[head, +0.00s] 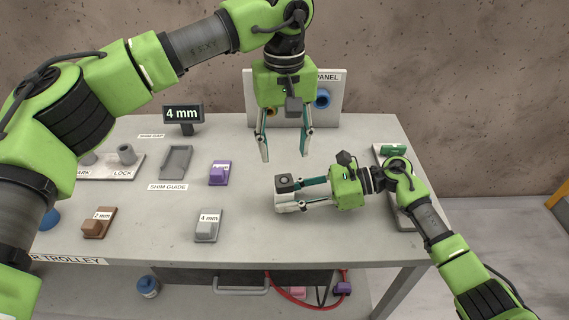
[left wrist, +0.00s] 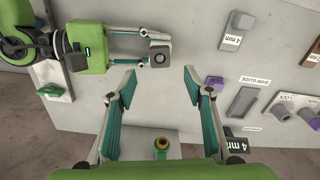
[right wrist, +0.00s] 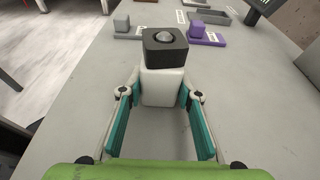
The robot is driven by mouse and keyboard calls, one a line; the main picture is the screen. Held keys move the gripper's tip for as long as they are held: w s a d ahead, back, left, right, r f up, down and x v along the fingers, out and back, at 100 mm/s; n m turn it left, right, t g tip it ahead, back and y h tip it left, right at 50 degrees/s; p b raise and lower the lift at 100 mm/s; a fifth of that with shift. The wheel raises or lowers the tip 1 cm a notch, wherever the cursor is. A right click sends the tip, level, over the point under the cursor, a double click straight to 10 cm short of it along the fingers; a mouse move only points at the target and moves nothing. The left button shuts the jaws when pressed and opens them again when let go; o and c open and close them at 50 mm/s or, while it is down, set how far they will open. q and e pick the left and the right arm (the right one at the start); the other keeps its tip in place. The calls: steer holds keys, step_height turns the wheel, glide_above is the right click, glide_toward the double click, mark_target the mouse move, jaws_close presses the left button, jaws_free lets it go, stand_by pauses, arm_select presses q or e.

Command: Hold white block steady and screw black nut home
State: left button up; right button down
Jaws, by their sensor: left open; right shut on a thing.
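The white block (right wrist: 163,88) stands upright on the grey table, with the square black nut (right wrist: 165,47) on its top; a round grey stud end shows in the nut's centre. In the head view the white block (head: 281,199) and black nut (head: 286,183) are right of the table's middle. My right gripper (head: 302,194) comes in from the right and is shut on the white block, below the nut. My left gripper (head: 285,157) is open and empty, pointing down above the table near the nut. In the left wrist view the nut (left wrist: 160,57) lies just beyond its fingertips (left wrist: 160,73).
A panel (head: 335,97) stands at the back, behind my left gripper. Left are a 4 mm display (head: 183,115), a grey shim guide tray (head: 176,160), a purple piece (head: 219,173), a grey 4 mm piece (head: 207,226) and a brown 2 mm piece (head: 97,223). The front middle is clear.

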arm_select(q)
steer(key=shift+r, duration=1.5)
arm_select(e)
steer(key=c, duration=1.4)
jaws_free()
steer(key=v, duration=1.2)
